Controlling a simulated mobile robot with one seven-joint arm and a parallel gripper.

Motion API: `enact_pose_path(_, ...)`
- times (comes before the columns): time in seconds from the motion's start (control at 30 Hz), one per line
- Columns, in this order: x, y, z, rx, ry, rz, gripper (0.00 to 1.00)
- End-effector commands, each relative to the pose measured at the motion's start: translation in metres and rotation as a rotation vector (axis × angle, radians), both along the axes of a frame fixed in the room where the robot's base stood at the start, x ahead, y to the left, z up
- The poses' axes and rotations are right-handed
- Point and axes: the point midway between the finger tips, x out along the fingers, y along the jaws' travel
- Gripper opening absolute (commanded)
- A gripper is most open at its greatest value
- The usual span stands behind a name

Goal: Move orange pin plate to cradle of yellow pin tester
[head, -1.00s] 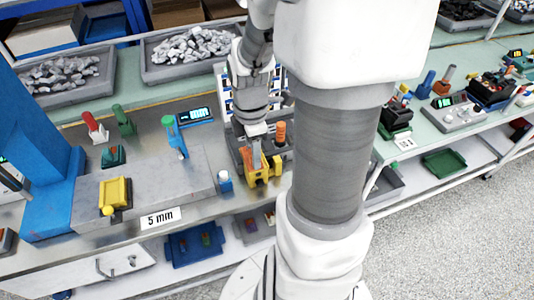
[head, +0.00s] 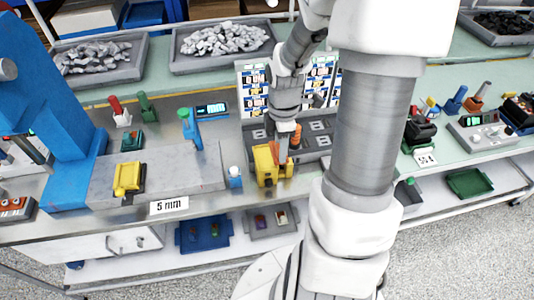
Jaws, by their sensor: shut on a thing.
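The yellow pin tester (head: 264,163) stands near the front edge of the bench, right of a small blue-and-white bottle. The plate is too small and too covered by the fingers to make out. I cannot tell whether it rests in the cradle.
An upright orange cylinder (head: 296,137) stands close behind my gripper. A grey tray with sockets (head: 318,140) and a white panel (head: 254,92) are behind. The bottle (head: 235,176) is left of the tester. A yellow fixture (head: 128,177) sits on the grey slab further left.

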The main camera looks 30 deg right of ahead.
Motion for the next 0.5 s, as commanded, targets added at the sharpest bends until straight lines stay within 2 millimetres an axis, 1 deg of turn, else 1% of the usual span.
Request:
enact_pose_path(0.03,0.010,0.003,-0.007,0.002,0.002,0.005,0.00)
enact_pose_path(0.1,0.023,0.006,-0.014,0.002,0.003,0.004,0.00)
enact_pose_path(0.23,0.043,0.009,-0.026,0.001,0.001,0.002,0.00)
enact_pose_path(0.33,0.053,0.011,-0.032,0.000,0.000,0.000,0.00)
enact_pose_path(0.5,0.058,0.012,-0.040,-0.001,0.001,0.001,0.00)
